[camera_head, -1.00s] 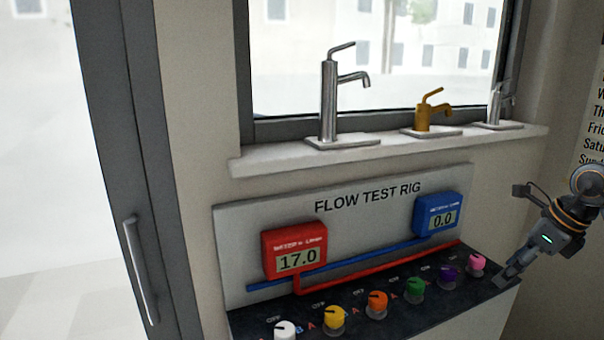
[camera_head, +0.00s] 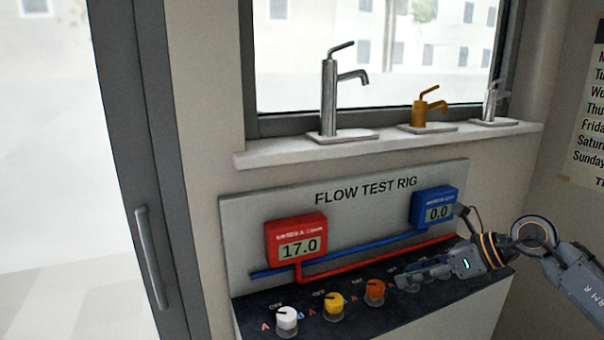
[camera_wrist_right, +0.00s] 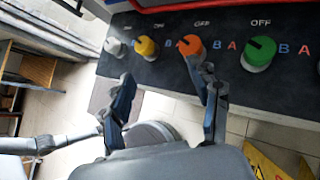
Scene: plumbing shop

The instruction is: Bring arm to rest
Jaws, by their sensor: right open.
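My right gripper (camera_head: 428,274) reaches in from the right over the dark panel of the flow test rig (camera_head: 262,318). It hides the right-hand knobs in the head view. In the right wrist view its two fingers (camera_wrist_right: 168,100) are apart with nothing between them. Beyond the fingertips are a white knob (camera_wrist_right: 114,46), a yellow knob (camera_wrist_right: 147,47), an orange knob (camera_wrist_right: 192,48) and a green knob (camera_wrist_right: 259,53). I cannot tell whether a finger touches the orange knob. My left gripper is out of view.
A red meter reading 17.0 (camera_head: 297,241) and a blue meter reading 0.0 (camera_head: 435,208) sit on the back board. Several taps stand on the window sill (camera_head: 300,151) above. A door with a handle (camera_head: 149,256) is at left. A yellow object (camera_wrist_right: 262,160) is on the floor.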

